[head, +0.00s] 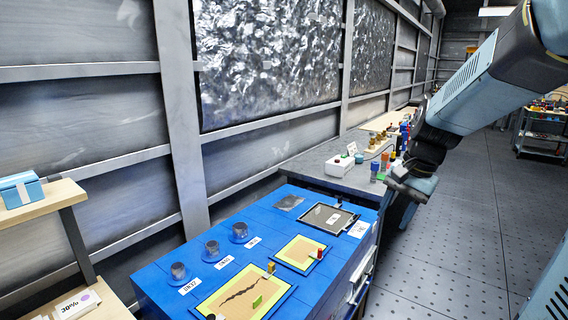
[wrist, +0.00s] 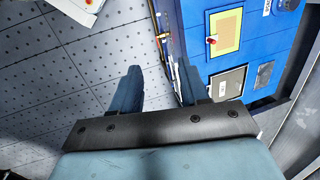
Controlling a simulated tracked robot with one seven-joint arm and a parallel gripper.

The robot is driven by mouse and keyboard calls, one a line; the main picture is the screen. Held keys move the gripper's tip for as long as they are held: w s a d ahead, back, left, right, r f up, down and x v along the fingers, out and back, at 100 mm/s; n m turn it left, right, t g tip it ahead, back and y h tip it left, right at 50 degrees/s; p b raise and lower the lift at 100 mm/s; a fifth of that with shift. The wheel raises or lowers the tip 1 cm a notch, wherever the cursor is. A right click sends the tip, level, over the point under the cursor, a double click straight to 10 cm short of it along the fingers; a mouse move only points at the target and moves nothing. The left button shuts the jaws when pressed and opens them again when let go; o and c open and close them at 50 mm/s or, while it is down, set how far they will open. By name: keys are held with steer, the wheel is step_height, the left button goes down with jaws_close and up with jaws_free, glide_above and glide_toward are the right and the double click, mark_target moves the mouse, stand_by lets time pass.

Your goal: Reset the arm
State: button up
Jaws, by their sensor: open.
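My arm reaches in from the upper right in the head view, and its dark wrist hangs near the right side of the blue bench. My gripper (wrist: 156,90) shows in the wrist view with two blue fingers spread apart and nothing between them. It hangs over the tiled floor beside the blue bench edge. In the head view the gripper end (head: 412,185) is partly hidden by its own wrist, and its fingers cannot be made out clearly.
The blue bench (head: 150,284) holds yellow-green panels (head: 300,252), a dark framed tray (head: 332,218) and several grey cylinders. A grey counter (head: 310,164) with a white box (head: 340,165) and small coloured parts stands behind. The perforated floor (head: 465,230) at right is clear.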

steer(key=s+r+n+t+h, duration=0.1)
steer(key=s+r+n+t, duration=0.1)
steer(key=s, duration=0.4)
steer(key=s+a+r+n+t+h, duration=0.1)
steer(key=s+r+n+t, duration=0.1)
steer(key=s+r+n, duration=0.2)
steer(key=s+n, duration=0.1)
steer(key=s, duration=0.2)
steer(key=shift+r+n+h, duration=0.15)
steer(key=shift+n+h, duration=0.15)
steer(key=shift+s+a, duration=0.1)
stand_by(0.3)
